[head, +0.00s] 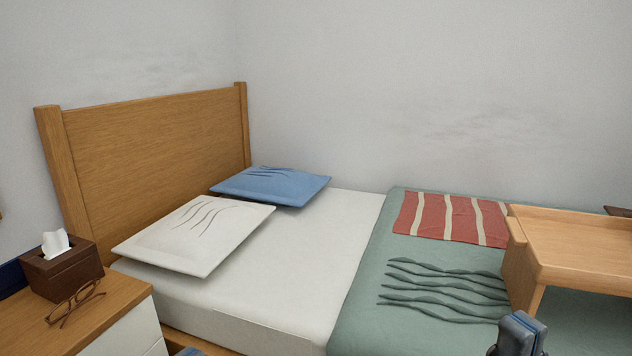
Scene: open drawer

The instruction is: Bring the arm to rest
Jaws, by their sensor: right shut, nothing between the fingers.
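My right gripper (518,334) shows at the bottom edge, right of the middle, in the head view. Its blue and grey fingers are together with nothing between them. It appears in front of the green blanket (365,310) on the bed, apart from the wooden bed tray (580,240). Most of my right arm is below the picture. My left gripper cannot be made out. A small blue piece at the bottom edge, left of the middle, is too cut off to identify.
The bed has a wooden headboard (150,140), a white pillow (195,235), a blue pillow (270,186) and a red striped cloth (430,217). A nightstand (95,325) at lower left bears a tissue box (65,272) and glasses (75,302).

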